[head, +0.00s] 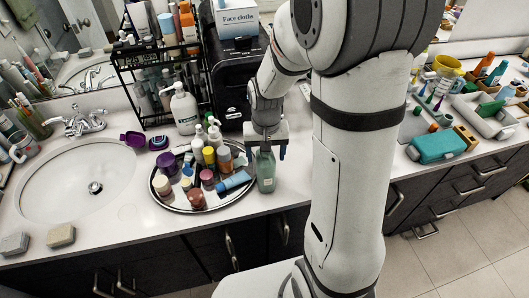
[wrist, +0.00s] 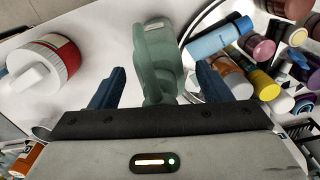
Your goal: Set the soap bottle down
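The soap bottle (head: 265,172) is green and stands upright, apparently on the white counter just right of the round tray's rim. It also shows in the wrist view (wrist: 157,55), in the middle between my two blue fingers. My gripper (head: 267,148) is above and around the bottle's upper part, pointing down. In the wrist view my gripper (wrist: 160,86) is open, with a visible gap between each finger and the bottle. The bottle's top is partly hidden by my gripper in the head view.
The round tray (head: 163,205) left of the bottle is crowded with small bottles and jars. A white jar with a red label (wrist: 45,62) is near one finger in the wrist view. A black rack (head: 124,75) and white pump bottle (head: 184,108) stand behind. Bare counter lies in front.

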